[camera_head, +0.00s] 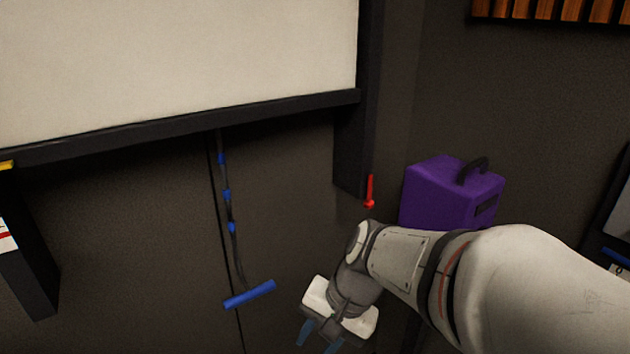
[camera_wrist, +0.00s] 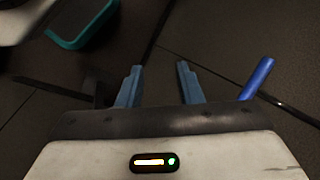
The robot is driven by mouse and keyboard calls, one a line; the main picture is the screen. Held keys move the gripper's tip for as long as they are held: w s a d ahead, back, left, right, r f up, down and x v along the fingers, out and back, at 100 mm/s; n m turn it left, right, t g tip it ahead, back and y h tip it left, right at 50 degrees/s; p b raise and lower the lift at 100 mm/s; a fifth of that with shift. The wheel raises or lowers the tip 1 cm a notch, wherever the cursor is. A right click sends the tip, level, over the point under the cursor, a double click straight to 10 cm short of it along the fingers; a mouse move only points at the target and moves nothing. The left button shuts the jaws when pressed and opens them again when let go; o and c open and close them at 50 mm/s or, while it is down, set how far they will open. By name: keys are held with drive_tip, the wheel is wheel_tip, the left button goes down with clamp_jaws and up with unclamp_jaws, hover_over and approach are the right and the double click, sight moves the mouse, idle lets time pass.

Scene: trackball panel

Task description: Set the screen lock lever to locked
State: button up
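A small red lever (camera_head: 370,190) stands upright at the lower right corner of the screen's dark frame, in the head view. I take it for the screen lock lever; no lock marking is readable. My gripper (camera_head: 318,340) hangs below and left of the lever, pointing down and apart from it. In the wrist view my gripper (camera_wrist: 158,80) shows two blue fingers spread apart with nothing between them. The lever does not show in the wrist view.
A pale screen (camera_head: 180,60) fills the upper left. A dark cord with a blue bar handle (camera_head: 249,294) hangs below it, left of my gripper. A purple case (camera_head: 452,194) stands right of the lever, behind my arm. A teal-rimmed object (camera_wrist: 85,30) lies upper left in the wrist view.

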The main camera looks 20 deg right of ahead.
drive_tip(key=w+r+m+t+y+p, duration=0.1)
drive_tip(key=w+r+m+t+y, duration=0.15)
drive_tip(key=w+m+y, duration=0.35)
drive_tip(key=m+t+h+p, duration=0.3)
drive_tip(key=m+t+h, duration=0.2)
drive_tip(key=m+t, duration=1.25)
approach(372, 202)
wheel_tip(372, 202, up, 4)
drive_tip(key=w+m+g, duration=0.2)
drive_tip(key=m+g, duration=0.2)
drive_tip(key=shift+n, duration=0.25)
drive_tip(key=p+x, duration=0.2)
drive_tip(key=x, duration=0.5)
drive_tip(key=shift+w+r, duration=0.2)
drive_tip(key=shift+w, duration=0.1)
drive_tip(key=shift+c, duration=0.5)
drive_tip(key=c, duration=0.6)
clamp_jaws()
